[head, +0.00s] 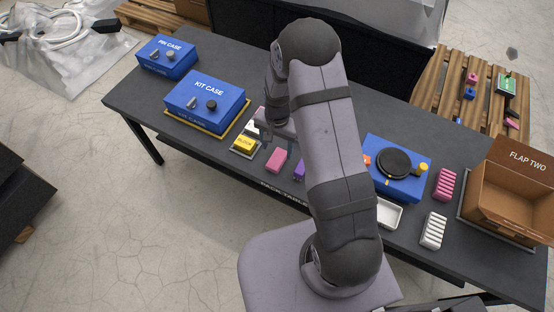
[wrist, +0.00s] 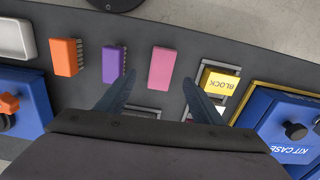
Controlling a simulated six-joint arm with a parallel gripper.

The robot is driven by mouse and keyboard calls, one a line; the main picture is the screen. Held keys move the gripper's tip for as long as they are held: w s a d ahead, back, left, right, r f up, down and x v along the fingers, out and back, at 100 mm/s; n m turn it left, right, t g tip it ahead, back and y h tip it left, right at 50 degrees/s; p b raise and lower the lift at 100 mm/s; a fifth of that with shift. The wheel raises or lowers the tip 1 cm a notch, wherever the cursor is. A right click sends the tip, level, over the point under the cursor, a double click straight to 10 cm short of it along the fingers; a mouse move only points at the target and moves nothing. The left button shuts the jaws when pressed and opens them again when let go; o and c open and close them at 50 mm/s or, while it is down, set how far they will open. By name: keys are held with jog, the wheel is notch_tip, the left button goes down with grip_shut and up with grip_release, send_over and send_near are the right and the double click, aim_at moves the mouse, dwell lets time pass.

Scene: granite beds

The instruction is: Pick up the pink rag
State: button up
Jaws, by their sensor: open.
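The pink rag (head: 277,160) looks like a small smooth pink rectangle lying on the dark table near its front edge. It also shows in the wrist view (wrist: 162,66), upper middle, nothing covering it. My gripper (wrist: 158,80) is open and empty, its two fingers pointing towards the rag, one tip on either side of it in the picture. In the head view my gripper (head: 268,132) hangs above the table, a little behind the rag and partly hidden by my arm. I cannot tell its exact height; no contact with the rag shows.
A purple ribbed piece (wrist: 113,63) and an orange one (wrist: 66,57) lie left of the rag in the wrist view. A yellow block (wrist: 219,84) sits on its right. The blue kit case (head: 205,102) and a blue box with a black disc (head: 410,188) flank the area.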

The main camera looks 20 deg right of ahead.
aim_at(277, 158)
jog(key=shift+f, duration=0.1)
jog(key=shift+f, duration=0.25)
jog(key=shift+w+d+f+p, duration=0.15)
jog(key=shift+f+p, duration=0.15)
jog(key=shift+f, duration=0.8)
jog(key=shift+w+a+f+p, duration=0.1)
jog(key=shift+f+p, duration=0.15)
jog(key=shift+f, duration=0.85)
jog(key=shift+w+d+f+p, duration=0.15)
jog(key=shift+f+p, duration=0.15)
jog(key=shift+f, duration=0.8)
jog(key=shift+a, duration=0.1)
jog(key=c, duration=1.1)
